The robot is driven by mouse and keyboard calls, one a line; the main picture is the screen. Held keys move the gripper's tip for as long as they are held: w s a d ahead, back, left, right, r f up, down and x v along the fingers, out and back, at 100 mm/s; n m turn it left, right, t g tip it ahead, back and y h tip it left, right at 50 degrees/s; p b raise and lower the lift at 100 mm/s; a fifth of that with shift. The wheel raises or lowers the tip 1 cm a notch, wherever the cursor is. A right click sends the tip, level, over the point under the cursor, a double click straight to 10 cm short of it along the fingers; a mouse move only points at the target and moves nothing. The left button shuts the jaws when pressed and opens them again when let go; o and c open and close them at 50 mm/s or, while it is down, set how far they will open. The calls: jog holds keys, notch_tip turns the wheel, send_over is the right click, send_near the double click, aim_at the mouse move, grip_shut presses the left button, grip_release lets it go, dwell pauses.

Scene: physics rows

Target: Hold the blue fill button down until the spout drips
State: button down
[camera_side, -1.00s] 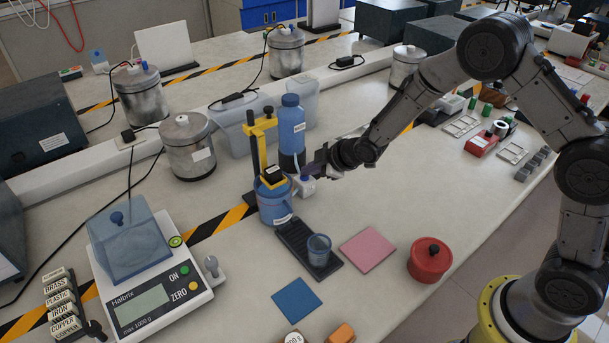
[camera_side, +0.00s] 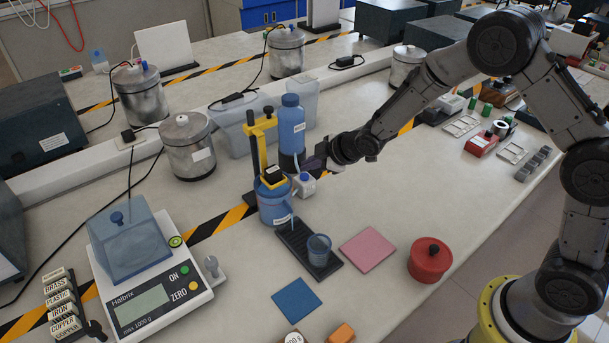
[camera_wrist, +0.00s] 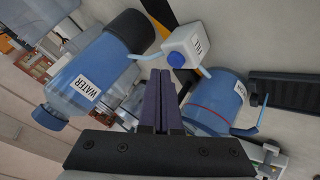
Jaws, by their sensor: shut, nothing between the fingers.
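The white fill box (camera_side: 306,186) has a blue button (camera_side: 304,176) on top and stands beside the blue can (camera_side: 274,205). In the wrist view the box (camera_wrist: 190,43) is labelled FILL and its blue button (camera_wrist: 176,60) faces my fingers. My gripper (camera_side: 311,163) is shut and empty just above the button; its purple fingertips (camera_wrist: 158,72) are close to it, but I cannot tell whether they touch. A clear blue cup (camera_side: 319,250) stands on a black tray (camera_side: 295,236) before the can.
A pink mat (camera_side: 367,249), a red lidded pot (camera_side: 430,260) and a blue mat (camera_side: 297,300) lie in front. A scale (camera_side: 150,280) stands left.

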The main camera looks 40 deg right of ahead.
jog(key=shift+r, duration=2.5)
notch_tip(320, 180, up, 11)
jog(key=d+t, duration=0.2)
jog(key=s+d+r+m+t+h, duration=0.1)
jog(key=s+d+r+m+h, duration=0.2)
jog(key=s+r, duration=0.7)
jog(key=s+d+r+m+g, duration=0.1)
jog(key=s+d+m, duration=0.1)
jog(key=s, duration=0.5)
jog(key=s+d+r+m, duration=0.1)
jog(key=s+m, duration=0.1)
jog(key=s, duration=0.4)
jog(key=s+f+m+g, duration=0.2)
jog(key=s+f, duration=0.2)
jog(key=s, duration=0.3)
jog(key=s+a+f+m+g+y, duration=0.1)
jog(key=s+f+m+g, duration=0.1)
jog(key=s+f, duration=0.3)
jog(key=s+g, duration=0.1)
jog(key=s, duration=0.2)
